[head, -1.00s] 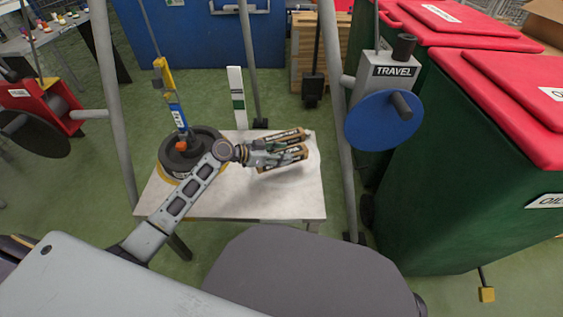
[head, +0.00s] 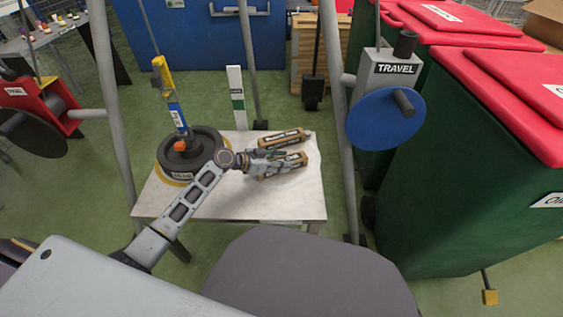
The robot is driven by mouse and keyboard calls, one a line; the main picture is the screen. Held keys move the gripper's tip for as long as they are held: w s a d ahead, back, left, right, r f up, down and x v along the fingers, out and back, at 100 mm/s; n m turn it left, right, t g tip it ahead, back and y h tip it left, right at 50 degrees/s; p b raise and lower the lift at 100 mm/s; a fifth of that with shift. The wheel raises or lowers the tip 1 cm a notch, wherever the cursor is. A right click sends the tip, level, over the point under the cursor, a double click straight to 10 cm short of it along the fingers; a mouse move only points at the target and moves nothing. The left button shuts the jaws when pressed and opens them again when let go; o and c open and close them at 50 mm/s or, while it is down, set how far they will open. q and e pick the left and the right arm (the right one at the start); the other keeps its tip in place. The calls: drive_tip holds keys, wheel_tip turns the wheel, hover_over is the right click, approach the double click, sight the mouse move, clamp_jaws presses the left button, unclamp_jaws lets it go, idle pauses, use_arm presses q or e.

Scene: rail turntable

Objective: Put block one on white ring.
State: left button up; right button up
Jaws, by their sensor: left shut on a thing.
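Two brown blocks with pale labels lie on the white table (head: 225,205): a far block (head: 284,139) and a near block (head: 291,164). The labels are too small for me to tell which is block one. My left gripper (head: 272,160) reaches in from the left and is shut on the near block, its fingers covering part of it. Whether that block is lifted off the table I cannot tell. I cannot make out a white ring. My right gripper is not in view.
Grey posts flank the table. A blue TRAVEL wheel (head: 372,125) and green bins (head: 470,170) stand to the right.

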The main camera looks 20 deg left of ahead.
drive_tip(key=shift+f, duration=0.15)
use_arm(q)
drive_tip(key=o, duration=1.2)
drive_tip(key=shift+r, duration=0.1)
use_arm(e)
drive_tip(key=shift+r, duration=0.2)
use_arm(q)
drive_tip(key=p+v, duration=0.2)
drive_tip(key=v, duration=0.8)
drive_tip(key=shift+a+r, duration=0.1)
drive_tip(key=shift+a, duration=0.1)
drive_tip(key=shift+s+a+r+p, duration=0.2)
drive_tip(key=shift+s+a+p, duration=0.15)
drive_tip(key=shift+a, duration=0.05)
drive_tip(key=shift+s+a+r, duration=0.1)
drive_tip(key=shift+s+a, duration=0.05)
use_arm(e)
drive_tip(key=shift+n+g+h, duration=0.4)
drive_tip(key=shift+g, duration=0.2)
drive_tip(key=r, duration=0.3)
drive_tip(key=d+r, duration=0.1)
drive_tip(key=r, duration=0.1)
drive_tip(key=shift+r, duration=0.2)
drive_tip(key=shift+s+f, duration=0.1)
